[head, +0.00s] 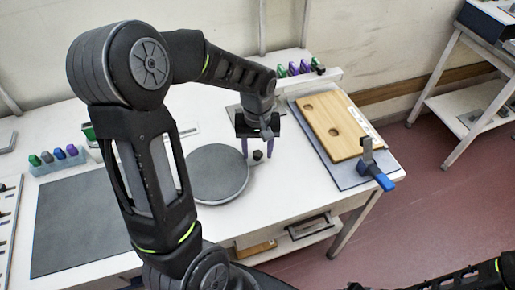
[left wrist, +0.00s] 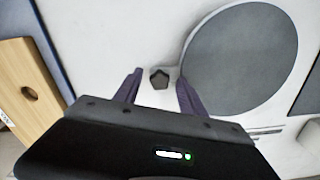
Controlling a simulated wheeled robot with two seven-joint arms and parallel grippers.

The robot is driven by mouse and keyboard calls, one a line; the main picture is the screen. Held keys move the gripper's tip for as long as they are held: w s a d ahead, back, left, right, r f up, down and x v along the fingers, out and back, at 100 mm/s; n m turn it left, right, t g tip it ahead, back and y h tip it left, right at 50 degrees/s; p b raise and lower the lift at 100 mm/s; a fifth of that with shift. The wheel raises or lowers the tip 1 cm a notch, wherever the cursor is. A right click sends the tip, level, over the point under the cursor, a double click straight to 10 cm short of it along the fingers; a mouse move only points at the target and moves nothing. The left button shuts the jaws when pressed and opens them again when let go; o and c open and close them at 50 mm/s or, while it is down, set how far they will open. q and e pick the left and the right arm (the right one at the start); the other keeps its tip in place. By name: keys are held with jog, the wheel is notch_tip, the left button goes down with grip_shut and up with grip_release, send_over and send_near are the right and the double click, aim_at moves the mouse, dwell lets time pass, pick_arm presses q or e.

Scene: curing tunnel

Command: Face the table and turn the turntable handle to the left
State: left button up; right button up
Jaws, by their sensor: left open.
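The turntable (head: 215,174) is a round dark grey disc on the white table. Its handle, a small black knob (head: 257,155), stands at the disc's right edge. My left gripper (head: 260,154) is open and points down over that edge, its two purple fingers on either side of the knob. In the left wrist view the knob (left wrist: 159,78) shows between the open fingertips (left wrist: 160,77), apart from both, with the turntable (left wrist: 240,60) to the right. I cannot tell how far down the fingers reach beside it. My right gripper is not in view.
A wooden board with holes (head: 336,125) lies on a grey plate at the table's right, with a blue-handled clamp (head: 376,176) at its front. A dark mat (head: 85,222) covers the left. Coloured pieces stand in a rack (head: 60,160) at left and at the back (head: 300,68).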

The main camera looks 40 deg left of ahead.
pick_arm(q)
jog(key=shift+c, duration=0.2)
grip_shut()
dwell(1.1)
